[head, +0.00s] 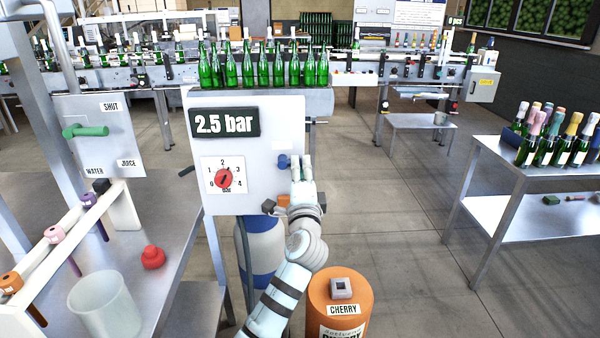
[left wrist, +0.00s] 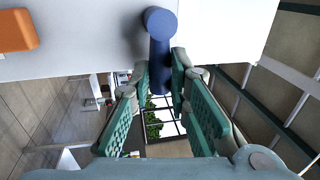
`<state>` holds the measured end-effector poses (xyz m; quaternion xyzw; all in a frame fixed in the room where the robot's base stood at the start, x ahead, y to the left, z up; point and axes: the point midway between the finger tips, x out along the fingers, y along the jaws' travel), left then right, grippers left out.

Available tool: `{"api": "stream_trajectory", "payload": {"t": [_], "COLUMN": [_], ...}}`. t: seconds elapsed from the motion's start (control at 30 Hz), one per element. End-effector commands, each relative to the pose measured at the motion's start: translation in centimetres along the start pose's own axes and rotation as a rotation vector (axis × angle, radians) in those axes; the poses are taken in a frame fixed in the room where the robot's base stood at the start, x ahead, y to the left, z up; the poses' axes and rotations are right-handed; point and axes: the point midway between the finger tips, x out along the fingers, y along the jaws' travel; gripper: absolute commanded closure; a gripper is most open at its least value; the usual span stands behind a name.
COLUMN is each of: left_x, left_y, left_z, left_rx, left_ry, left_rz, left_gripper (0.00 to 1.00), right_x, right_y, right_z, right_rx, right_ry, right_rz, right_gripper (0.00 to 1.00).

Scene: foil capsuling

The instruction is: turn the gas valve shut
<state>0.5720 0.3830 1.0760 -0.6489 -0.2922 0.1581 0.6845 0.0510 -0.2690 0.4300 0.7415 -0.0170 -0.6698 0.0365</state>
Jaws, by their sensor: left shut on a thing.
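A blue valve handle (head: 283,161) sticks out at the panel's right side. In the left wrist view the blue handle (left wrist: 161,55) runs down from the panel between my fingers. My left gripper (head: 301,160) is shut on this handle; in the wrist view its green-padded fingertips (left wrist: 163,72) lie on either side of it. The head view partly hides the contact. My right gripper is in neither view.
An orange block (head: 283,200) sits on the panel below the handle. A blue and white cylinder (head: 262,250) stands behind my arm, and an orange cherry drum (head: 337,300) to its right. Green bottles (head: 263,67) line the shelf above. Open floor lies right of the panel.

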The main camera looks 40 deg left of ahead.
Motion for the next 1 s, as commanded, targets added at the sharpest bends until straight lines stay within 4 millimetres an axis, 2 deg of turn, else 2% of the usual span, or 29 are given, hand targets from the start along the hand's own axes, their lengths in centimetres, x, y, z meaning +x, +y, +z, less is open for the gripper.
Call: {"api": "stream_trajectory", "payload": {"t": [0.33, 0.37, 0.47, 0.5, 0.83, 0.93, 1.0], "left_x": [0.1, 0.1, 0.1, 0.1, -0.5, -2.1, -3.9], "left_y": [-0.3, -0.3, -0.3, -0.2, -0.1, 0.0, 0.0], "left_z": [0.0, 0.0, 0.0, 0.0, 0.0, -0.1, -0.1], "left_rx": [-0.006, -0.006, -0.005, -0.005, -0.004, -0.005, -0.006], "left_ry": [0.001, 0.001, 0.000, 0.000, 0.000, 0.002, 0.001], "left_rz": [-0.005, -0.005, -0.005, -0.004, -0.002, 0.001, 0.001], "left_gripper": [1.00, 0.82, 0.66, 0.63, 0.63, 0.63, 0.63], "right_x": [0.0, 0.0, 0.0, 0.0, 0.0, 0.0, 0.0], "right_y": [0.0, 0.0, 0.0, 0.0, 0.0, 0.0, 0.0], "right_z": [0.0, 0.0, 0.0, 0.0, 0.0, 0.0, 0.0], "right_rx": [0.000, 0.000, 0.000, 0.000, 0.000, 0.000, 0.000], "right_ry": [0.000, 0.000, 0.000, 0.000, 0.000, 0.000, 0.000], "right_rz": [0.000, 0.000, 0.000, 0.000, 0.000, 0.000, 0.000], "right_gripper": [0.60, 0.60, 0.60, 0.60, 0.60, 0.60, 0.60]}}
